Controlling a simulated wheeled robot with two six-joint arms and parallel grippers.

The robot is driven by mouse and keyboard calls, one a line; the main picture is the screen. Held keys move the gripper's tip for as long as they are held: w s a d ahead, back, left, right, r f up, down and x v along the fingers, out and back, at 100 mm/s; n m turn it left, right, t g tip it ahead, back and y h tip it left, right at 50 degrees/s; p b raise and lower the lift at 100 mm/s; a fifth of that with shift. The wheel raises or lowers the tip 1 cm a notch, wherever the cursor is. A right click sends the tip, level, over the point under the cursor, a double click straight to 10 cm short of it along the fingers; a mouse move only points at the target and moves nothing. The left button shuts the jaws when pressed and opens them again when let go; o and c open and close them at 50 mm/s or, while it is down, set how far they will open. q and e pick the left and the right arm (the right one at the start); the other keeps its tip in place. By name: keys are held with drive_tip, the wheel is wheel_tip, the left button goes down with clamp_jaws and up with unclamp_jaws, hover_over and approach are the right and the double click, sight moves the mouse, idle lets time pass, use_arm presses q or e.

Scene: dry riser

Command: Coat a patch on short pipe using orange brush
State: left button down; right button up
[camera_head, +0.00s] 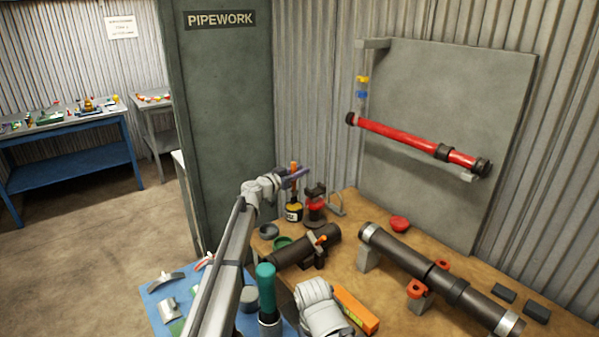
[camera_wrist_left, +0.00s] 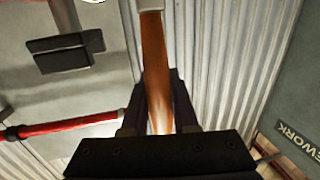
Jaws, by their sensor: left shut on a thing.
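My left gripper (camera_head: 294,174) is shut on the orange brush (camera_head: 294,166), whose end shows above the jaws in the head view. In the left wrist view the brush's orange handle (camera_wrist_left: 153,60) runs up between the dark fingers to a pale grey part at the top edge. A dark bottle with a yellow label (camera_head: 293,211) stands directly below the gripper; whether the brush touches it I cannot tell. The short dark pipe (camera_head: 292,254) lies on the bench nearer to me, beside an orange-handled clamp (camera_head: 320,248). My right gripper is out of view.
A red-and-black item (camera_head: 315,207) stands just right of the bottle. Green and grey cups (camera_head: 269,230) sit to the left. A long pipe (camera_head: 410,262) on supports fills the right side. An orange level (camera_head: 356,310) and a teal-handled tool (camera_head: 266,280) are near the front.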

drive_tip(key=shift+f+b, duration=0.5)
drive_tip(key=shift+b, duration=0.1)
idle(1.9)
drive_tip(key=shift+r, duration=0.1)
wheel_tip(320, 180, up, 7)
drive_tip(key=p, duration=0.7)
idle(0.4)
